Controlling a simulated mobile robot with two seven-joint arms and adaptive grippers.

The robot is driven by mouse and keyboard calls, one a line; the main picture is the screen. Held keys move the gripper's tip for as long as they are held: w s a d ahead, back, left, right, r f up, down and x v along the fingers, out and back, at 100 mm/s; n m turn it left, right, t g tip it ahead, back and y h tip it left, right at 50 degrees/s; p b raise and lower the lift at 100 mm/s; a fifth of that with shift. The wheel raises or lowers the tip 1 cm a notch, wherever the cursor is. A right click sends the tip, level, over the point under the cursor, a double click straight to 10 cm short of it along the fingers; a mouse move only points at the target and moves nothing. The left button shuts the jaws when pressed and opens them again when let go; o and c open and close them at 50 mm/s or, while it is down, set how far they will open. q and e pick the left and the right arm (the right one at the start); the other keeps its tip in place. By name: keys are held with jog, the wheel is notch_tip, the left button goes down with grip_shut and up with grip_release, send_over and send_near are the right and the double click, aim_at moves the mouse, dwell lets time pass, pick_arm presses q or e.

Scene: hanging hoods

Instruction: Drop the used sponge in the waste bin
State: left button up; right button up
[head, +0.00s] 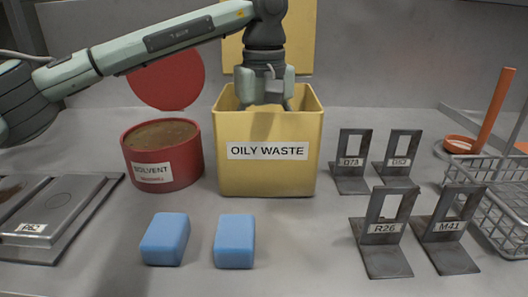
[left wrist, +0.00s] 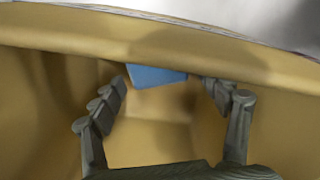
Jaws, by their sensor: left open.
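The yellow bin labelled OILY WASTE (head: 268,178) stands at the centre with its lid raised behind it. My left gripper (head: 265,92) points down into its mouth, and its fingertips are hidden behind the front wall. In the left wrist view the two fingers (left wrist: 168,86) are spread apart inside the bin. A blue sponge (left wrist: 155,77) shows beyond and between the fingertips, inside the bin, with a gap on either side. I cannot tell whether it rests on the bottom or is in the air. My right gripper is not in view.
Two blue sponges (head: 165,239) (head: 235,241) lie on the bench in front. A red open SOLVENT tin (head: 162,156) stands left of the bin. Metal plates (head: 48,212) lie far left. Several labelled metal brackets (head: 384,230) and a wire basket (head: 490,205) are on the right.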

pick_arm(q)
jog(key=shift+r, duration=0.15)
jog(key=shift+r+p, duration=0.35)
jog(key=shift+r, duration=0.6)
notch_tip(320, 180, up, 11)
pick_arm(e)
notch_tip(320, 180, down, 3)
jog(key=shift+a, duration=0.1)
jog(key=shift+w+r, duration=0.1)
